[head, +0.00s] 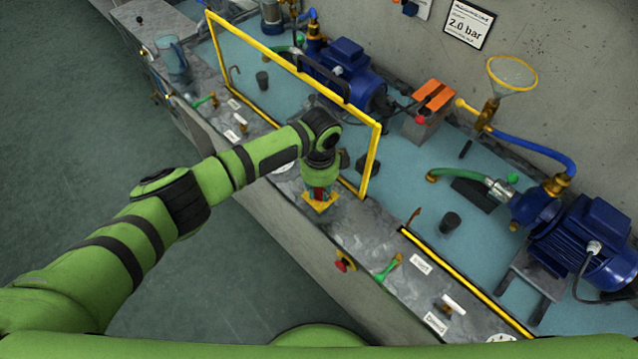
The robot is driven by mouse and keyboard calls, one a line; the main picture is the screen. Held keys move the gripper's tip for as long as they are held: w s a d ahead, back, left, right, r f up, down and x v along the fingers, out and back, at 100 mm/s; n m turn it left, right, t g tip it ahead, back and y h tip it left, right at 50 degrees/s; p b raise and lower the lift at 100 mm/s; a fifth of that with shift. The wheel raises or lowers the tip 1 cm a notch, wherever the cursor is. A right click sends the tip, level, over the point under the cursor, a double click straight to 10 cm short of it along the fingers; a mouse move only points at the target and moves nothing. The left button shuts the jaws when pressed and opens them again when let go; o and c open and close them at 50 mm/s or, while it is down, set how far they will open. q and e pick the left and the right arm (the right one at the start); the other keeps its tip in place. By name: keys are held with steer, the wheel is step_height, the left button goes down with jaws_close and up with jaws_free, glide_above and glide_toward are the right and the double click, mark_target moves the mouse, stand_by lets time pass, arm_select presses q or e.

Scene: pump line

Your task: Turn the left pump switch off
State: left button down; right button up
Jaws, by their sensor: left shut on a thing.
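The left pump switch (313,206) shows as a yellow plate with a bit of red knob on the front ledge of the pump line. My left gripper (320,187) points down onto it from above and is shut on its red knob. The gripper hides most of the knob, so I cannot tell which way it is turned. The left blue pump (341,66) stands behind, beyond a yellow-framed clear guard (372,160). My right gripper is not in view.
The guard frame stands upright just behind my left gripper. A second blue pump (590,240) and a funnel (511,74) stand further right.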

mark_target(322, 191)
arm_select(q)
steer(key=n+p, duration=0.1)
steer(key=n, duration=0.1)
steer(key=n+p, duration=0.1)
steer(key=n, duration=0.2)
steer(key=shift+d+r+n, duration=0.1)
steer(key=shift+d+n, duration=0.1)
steer(key=shift+n, duration=0.1)
steer(key=n+p, duration=0.1)
steer(key=n, duration=0.2)
steer(key=shift+p, duration=0.35)
steer(key=shift+n+p, duration=0.35)
steer(key=shift+n, duration=0.85)
steer(key=shift+w, duration=0.1)
steer(key=c, duration=1)
jaws_free()
steer(key=shift+c, duration=0.2)
step_height(322, 191, up, 12)
